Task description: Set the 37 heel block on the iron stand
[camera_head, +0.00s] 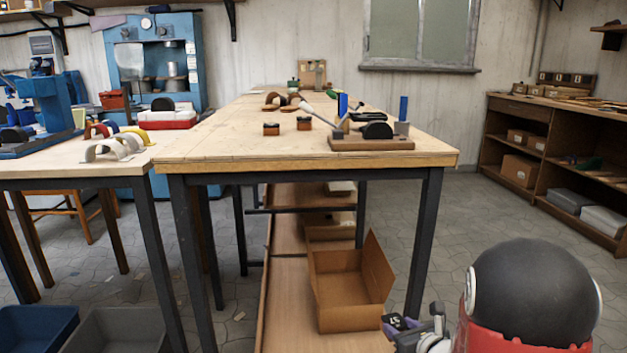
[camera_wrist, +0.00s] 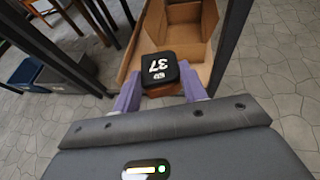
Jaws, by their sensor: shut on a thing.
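The 37 heel block (camera_wrist: 162,72) has a black top with a white 37 and brown sides. My gripper (camera_wrist: 160,88) is shut on it, with purple fingers on both sides. In the head view the held block (camera_head: 394,321) is low at the right, below the table top and in front of the table. A dark, rounded piece (camera_head: 376,130) sits on a brown wooden base (camera_head: 372,143) near the table's right front edge, with blue upright pieces close by. I cannot tell for sure which thing is the iron stand.
Two small brown blocks with dark tops, one left (camera_head: 271,129) and one right (camera_head: 304,123), are on the wooden table (camera_head: 225,145). An open cardboard box (camera_head: 345,295) is on the lower shelf. The table's black front leg (camera_head: 423,240) is near my gripper. The table's left front is clear.

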